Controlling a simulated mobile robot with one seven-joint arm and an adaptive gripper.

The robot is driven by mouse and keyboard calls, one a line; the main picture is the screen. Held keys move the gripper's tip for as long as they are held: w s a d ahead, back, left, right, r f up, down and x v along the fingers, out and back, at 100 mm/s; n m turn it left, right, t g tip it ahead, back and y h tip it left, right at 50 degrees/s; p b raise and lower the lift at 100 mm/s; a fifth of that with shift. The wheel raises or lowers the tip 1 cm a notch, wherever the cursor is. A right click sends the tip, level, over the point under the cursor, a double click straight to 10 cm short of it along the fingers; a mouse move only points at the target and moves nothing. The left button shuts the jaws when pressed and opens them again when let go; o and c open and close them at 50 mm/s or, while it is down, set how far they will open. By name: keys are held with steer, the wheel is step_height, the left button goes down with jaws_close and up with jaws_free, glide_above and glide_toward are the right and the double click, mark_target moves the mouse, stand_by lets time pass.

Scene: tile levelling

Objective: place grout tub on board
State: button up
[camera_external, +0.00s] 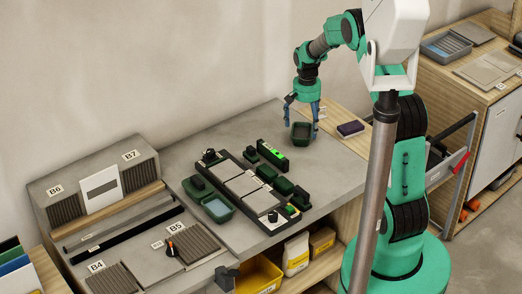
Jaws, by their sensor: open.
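A dark green open tub (301,139), which I take to be the grout tub, is at the back right of the grey bench, by the left edge of a light wooden board (326,119). I cannot tell whether it rests on the board or on the bench beside it. My gripper (303,117) points down at the tub, its blue fingers open on either side. Whether a finger touches it is too small to tell. The tub looks upright; part of its far side is hidden.
A purple block (350,128) lies on the wooden board, right of the tub. A dark tray (206,163) with grey tiles stands left of it, with several green blocks and a green level (272,155) nearby. A second green tub (218,208) with pale blue contents stands further left.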

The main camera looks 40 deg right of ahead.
step_height(320, 180, up, 8)
steer(key=p, duration=0.1)
steer(key=shift+f, duration=0.15)
stand_by(0.6)
steer(key=s+a+r+n+t, duration=0.1)
steer(key=s+a+r+n, duration=0.1)
steer(key=s+a+r, duration=0.7)
steer(key=s+a+r+n+t, duration=0.2)
steer(key=s+a+r, duration=0.35)
steer(key=r, duration=0.75)
steer(key=s+a+r+n+t, duration=0.1)
steer(key=s+a, duration=0.4)
steer(key=s, duration=0.7)
steer(key=s+a+r+n+t, duration=0.1)
steer(key=s+a+r+n, duration=0.3)
steer(key=s, duration=0.7)
steer(key=shift+s+a+r+t, duration=0.15)
steer(key=shift+s+a+t, duration=0.25)
steer(key=shift+a, duration=0.35)
